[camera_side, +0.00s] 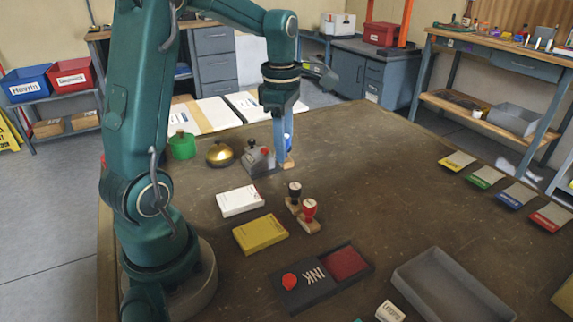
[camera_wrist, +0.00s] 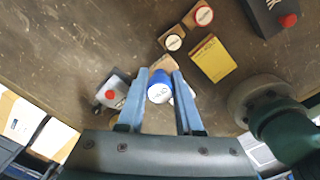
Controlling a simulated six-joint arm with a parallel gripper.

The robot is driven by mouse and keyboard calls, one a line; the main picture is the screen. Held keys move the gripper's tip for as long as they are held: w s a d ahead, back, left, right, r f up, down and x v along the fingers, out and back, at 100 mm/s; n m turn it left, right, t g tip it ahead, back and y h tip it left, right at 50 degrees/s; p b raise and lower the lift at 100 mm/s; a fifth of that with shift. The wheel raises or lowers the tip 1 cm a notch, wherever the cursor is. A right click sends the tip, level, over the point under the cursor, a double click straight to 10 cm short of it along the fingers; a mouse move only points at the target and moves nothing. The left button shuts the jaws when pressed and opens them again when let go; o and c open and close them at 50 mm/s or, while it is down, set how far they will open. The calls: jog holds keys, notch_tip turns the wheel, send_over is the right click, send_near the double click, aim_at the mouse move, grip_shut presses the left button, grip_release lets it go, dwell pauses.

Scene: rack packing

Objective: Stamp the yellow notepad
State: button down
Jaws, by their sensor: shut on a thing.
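The yellow notepad (camera_side: 260,234) lies flat on the table, in front of the white notepad; it also shows in the wrist view (camera_wrist: 212,58). My gripper (camera_side: 281,150) is at the back of the table, shut on a blue-topped stamp (camera_wrist: 160,88) with a wooden base, upright and low at the tabletop. I cannot tell whether its base touches the table. A black-handled stamp (camera_side: 295,188) and a red-handled stamp (camera_side: 310,208) stand right of the notepads. The open ink box (camera_side: 345,263) has a red pad and lies in front of the yellow notepad.
A grey device with a red button (camera_side: 257,160) stands just left of my gripper. A brass bell (camera_side: 219,154) and green bottle (camera_side: 183,146) are farther left. A white notepad (camera_side: 240,201) lies behind the yellow one. A grey tray (camera_side: 405,276) is front right. The right-centre table is clear.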

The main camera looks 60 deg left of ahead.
jog(key=d+f+m, duration=0.2)
jog(key=d+m, duration=0.5)
jog(key=d, duration=1.4)
jog(key=shift+w+a+f, duration=0.15)
jog(key=shift+f, duration=1.3)
jog(key=shift+w+a+f, duration=0.1)
jog(key=shift+w+f, duration=0.05)
jog(key=shift+f, duration=1.25)
jog(key=shift+f, duration=0.6)
notch_tip(320, 180, up, 7)
